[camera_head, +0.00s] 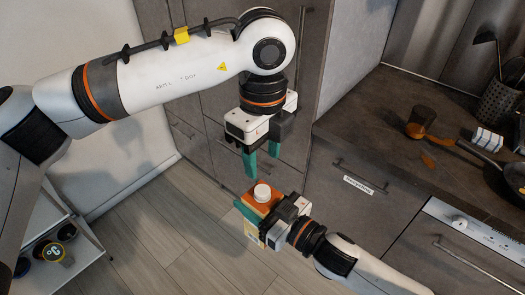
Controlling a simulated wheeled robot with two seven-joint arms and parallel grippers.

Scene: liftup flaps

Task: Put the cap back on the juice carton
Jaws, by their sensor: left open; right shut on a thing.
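The juice carton (264,207) has an orange top and a pale side, and is held up off the floor in the middle of the view. A round white cap (262,193) shows on its top; I cannot tell whether it is seated fully. My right gripper (258,221) comes in from the lower right and is shut on the carton, with green fingers on its sides. My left gripper (262,162) is open and points down just above the cap, apart from it, with nothing visible between its green fingers. The carton's lower part is partly hidden by the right gripper.
Grey drawers (345,215) stand close behind the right gripper. A white shelf (85,247) with several small items is at lower left.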

